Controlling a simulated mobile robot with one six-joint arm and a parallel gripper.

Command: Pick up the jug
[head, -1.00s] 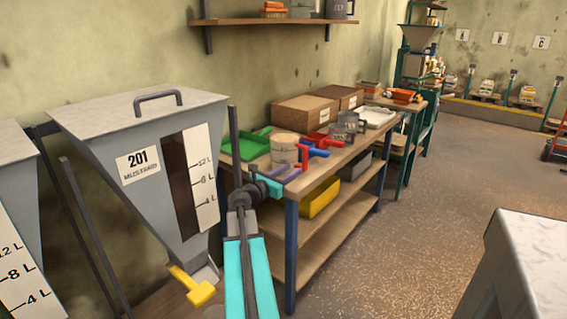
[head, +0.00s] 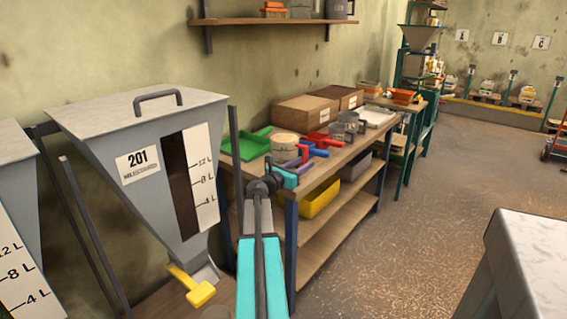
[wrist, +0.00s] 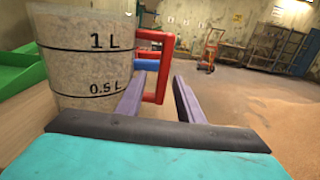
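The jug (wrist: 85,58) is a clear measuring jug with 1 L and 0.5 L marks, full of pale grain, upright at the left of the wrist view. Its red handle (wrist: 168,65) points right. In the head view the jug (head: 284,147) stands on the workbench. My gripper (wrist: 160,76) is open, with dark purple fingers. In the wrist view the handle's upright bar shows between the fingertips; I cannot tell how deep it sits between them. In the head view my gripper (head: 302,160) is at the jug's right side, partly hiding the handle.
A green tray (head: 252,146) lies left of the jug. Red tools (head: 325,138), grey mugs (head: 348,125) and cardboard boxes (head: 304,112) stand farther along the workbench (head: 345,156). A grey hopper (head: 150,165) stands at the left.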

